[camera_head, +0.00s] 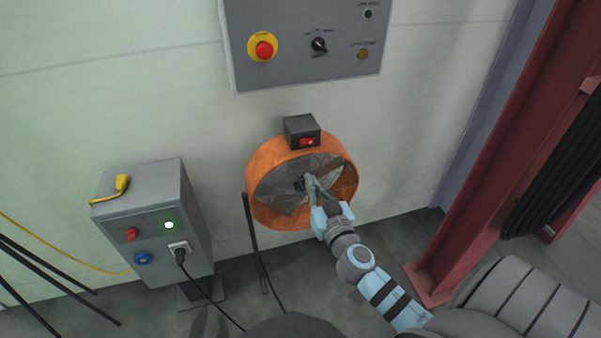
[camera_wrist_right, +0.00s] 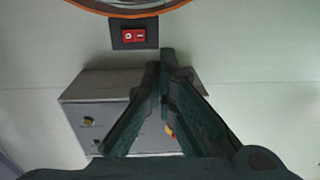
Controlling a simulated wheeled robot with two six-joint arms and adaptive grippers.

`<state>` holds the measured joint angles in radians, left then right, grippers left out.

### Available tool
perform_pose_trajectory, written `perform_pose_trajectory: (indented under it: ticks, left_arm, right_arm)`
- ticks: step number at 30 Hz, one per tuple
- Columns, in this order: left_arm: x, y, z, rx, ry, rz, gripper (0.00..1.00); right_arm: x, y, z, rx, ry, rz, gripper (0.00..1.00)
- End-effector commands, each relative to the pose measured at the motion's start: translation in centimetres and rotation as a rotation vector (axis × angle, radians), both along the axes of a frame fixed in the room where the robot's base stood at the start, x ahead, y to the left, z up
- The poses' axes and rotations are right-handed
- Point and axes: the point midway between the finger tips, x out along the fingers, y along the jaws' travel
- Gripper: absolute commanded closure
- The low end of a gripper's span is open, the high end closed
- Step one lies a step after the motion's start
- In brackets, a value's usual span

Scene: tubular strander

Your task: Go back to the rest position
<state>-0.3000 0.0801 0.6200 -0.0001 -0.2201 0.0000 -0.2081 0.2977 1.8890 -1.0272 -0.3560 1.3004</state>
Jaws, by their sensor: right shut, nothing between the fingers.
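My right gripper (camera_head: 311,182) reaches in from the lower right in the head view and overlaps the open face of the orange drum fan (camera_head: 262,165). Its fingers are shut with nothing between them. In the right wrist view my right gripper (camera_wrist_right: 165,58) shows its fingertips together, just beside the red rocker switch (camera_wrist_right: 139,36) in the picture. This red switch (camera_head: 307,142) sits on the dark box (camera_head: 301,125) on top of the fan. The gap between fingertips and fan or switch is hard to judge. My left gripper is out of view.
A grey control panel (camera_head: 290,75) with a red emergency button (camera_head: 264,48) hangs above the fan. A grey power box (camera_head: 152,200) with a green light and black plug stands left. A red steel column (camera_head: 510,140) stands right. Cables run along the floor.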

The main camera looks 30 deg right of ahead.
Motion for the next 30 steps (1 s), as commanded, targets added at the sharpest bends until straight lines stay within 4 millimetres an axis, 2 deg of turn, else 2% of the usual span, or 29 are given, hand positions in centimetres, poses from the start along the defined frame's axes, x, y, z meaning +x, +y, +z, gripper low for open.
perform_pose_trajectory:
  ticks: [6,9,10,11,14,15,17,18,20,21,23,24,27,30]
  left_arm:
    - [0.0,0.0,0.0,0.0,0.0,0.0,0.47]
    - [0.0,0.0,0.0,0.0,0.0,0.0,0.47]
    - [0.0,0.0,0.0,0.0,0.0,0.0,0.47]
    - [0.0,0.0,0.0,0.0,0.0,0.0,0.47]
    - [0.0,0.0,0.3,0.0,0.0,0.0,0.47]
    - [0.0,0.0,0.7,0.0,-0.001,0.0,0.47]
    - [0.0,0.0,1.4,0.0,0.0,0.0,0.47]
    - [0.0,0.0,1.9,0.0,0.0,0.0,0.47]
    - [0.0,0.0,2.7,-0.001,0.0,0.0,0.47]
    - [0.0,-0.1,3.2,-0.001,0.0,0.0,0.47]
    - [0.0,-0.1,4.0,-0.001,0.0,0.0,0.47]
    - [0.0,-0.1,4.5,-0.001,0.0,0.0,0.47]
    - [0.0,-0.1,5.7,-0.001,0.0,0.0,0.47]
    - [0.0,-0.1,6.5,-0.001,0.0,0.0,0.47]
  right_arm:
    - [0.0,0.0,0.0,-0.005,0.001,0.0,1.0]
    - [0.1,0.1,-0.1,-0.098,0.028,0.007,1.0]
    - [0.1,0.1,-0.9,-0.143,0.062,0.012,1.0]
    - [0.0,-0.1,-2.9,-0.183,0.12,0.018,1.0]
    - [-1.6,-1.1,-11.4,-0.256,0.355,0.043,1.0]
    - [-3.1,-1.4,-15.4,-0.268,0.467,0.059,1.0]
    - [-6.4,-1.5,-21.2,-0.269,0.636,0.089,1.0]
    - [-9.2,-1.3,-24.8,-0.258,0.744,0.11,1.0]
    - [-14.1,-0.7,-29.6,-0.228,0.9,0.141,1.0]
    - [-17.7,-0.1,-32.3,-0.198,0.998,0.16,1.0]
    - [-23.4,1.1,-35.4,-0.144,1.133,0.182,1.0]
    - [-27.2,2.0,-36.9,-0.1,1.214,0.19,1.0]
    - [-35.0,4.2,-38.8,0.015,1.367,0.179,1.0]
    - [-39.8,6.0,-39.2,0.092,1.454,0.16,1.0]
